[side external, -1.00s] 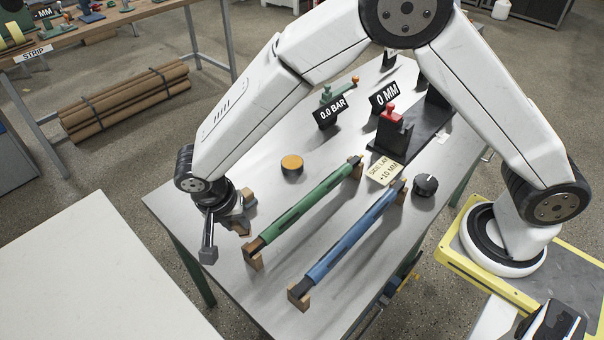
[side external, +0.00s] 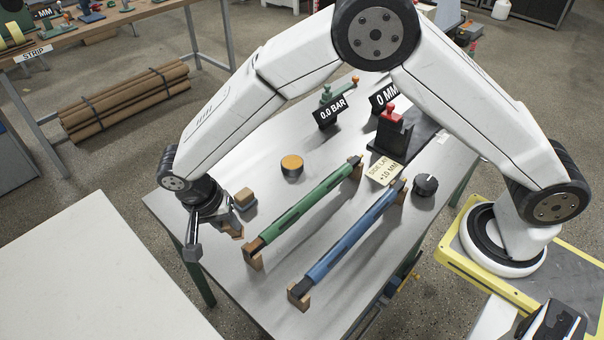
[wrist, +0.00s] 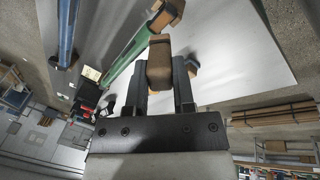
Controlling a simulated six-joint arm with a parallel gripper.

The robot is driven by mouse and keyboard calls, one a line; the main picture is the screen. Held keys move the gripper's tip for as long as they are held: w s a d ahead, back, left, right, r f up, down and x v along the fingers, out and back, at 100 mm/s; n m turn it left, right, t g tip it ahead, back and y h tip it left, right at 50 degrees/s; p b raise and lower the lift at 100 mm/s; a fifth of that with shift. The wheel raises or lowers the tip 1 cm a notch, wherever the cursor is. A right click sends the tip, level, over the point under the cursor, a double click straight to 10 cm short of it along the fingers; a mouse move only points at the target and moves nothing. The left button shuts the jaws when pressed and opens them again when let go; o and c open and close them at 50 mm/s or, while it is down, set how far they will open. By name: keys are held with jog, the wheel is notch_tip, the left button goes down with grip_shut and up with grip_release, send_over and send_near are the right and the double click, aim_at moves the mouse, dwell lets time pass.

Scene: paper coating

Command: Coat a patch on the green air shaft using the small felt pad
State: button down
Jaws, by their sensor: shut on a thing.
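The green air shaft (side external: 308,205) lies across two brown supports on the grey table; it also shows in the wrist view (wrist: 127,54). My gripper (side external: 226,222) is near the table's left edge, left of the shaft's near end. In the wrist view my gripper (wrist: 161,82) is shut on a brown block-shaped pad (wrist: 159,62), held between the two dark fingers and apart from the shaft. A second brown and grey block (side external: 244,197) stands on the table just behind my gripper. I cannot tell by size which of the two is the small pad.
A blue shaft (side external: 350,237) lies parallel, to the right of the green one. A round orange-topped pot (side external: 292,164) stands behind the green shaft. A black knob (side external: 425,184), a note card (side external: 384,172) and a red-topped device (side external: 391,125) are farther right. Table between pot and second block is clear.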

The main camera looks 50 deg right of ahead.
jog(key=shift+r, duration=0.5)
jog(key=shift+f, duration=0.1)
